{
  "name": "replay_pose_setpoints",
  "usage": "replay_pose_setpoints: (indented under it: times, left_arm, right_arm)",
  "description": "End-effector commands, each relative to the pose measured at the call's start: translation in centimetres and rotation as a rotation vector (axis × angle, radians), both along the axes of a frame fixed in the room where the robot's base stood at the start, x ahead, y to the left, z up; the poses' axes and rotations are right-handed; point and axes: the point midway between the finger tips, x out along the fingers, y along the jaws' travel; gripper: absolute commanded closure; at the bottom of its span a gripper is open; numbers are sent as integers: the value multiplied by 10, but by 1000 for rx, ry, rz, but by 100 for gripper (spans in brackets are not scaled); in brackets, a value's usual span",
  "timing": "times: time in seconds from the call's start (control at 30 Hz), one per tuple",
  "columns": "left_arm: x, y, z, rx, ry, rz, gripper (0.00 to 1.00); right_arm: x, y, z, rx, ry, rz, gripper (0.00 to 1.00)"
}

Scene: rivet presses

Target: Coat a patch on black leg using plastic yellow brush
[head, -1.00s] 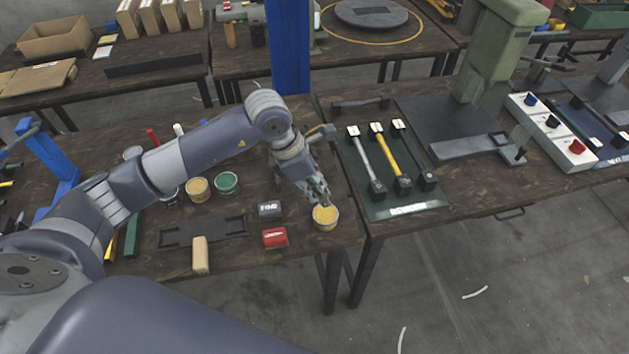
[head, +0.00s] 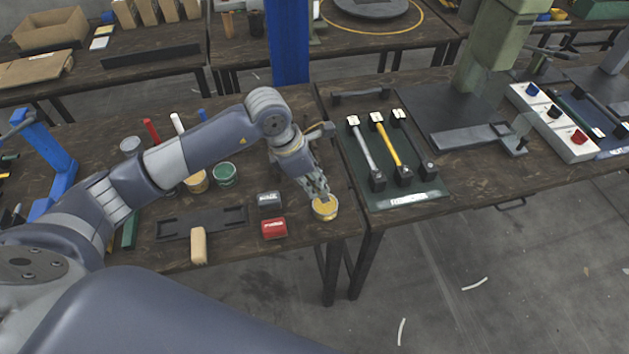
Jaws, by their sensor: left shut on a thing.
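My left gripper (head: 318,188) is shut, with its fingertips just over the small pot of yellow coating (head: 328,212) near the front right corner of the left table. The thing in its fingers looks like the brush, but it is mostly hidden and its colour cannot be told. The black leg (head: 415,146) lies rightmost of three bars on the green mat (head: 408,199), right of the gripper. A yellow leg (head: 388,146) and a grey leg (head: 363,150) lie beside it. My right gripper is not in view.
A blue post (head: 287,45) rises behind my arm. A green press (head: 490,50) stands right.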

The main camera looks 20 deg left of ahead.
Motion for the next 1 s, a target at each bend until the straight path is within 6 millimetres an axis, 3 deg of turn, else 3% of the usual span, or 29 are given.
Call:
replay_pose_setpoints:
  times: [1.0]
  left_arm:
    - [0,0,-9,0,0,0,100]
  right_arm:
    - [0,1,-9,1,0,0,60]
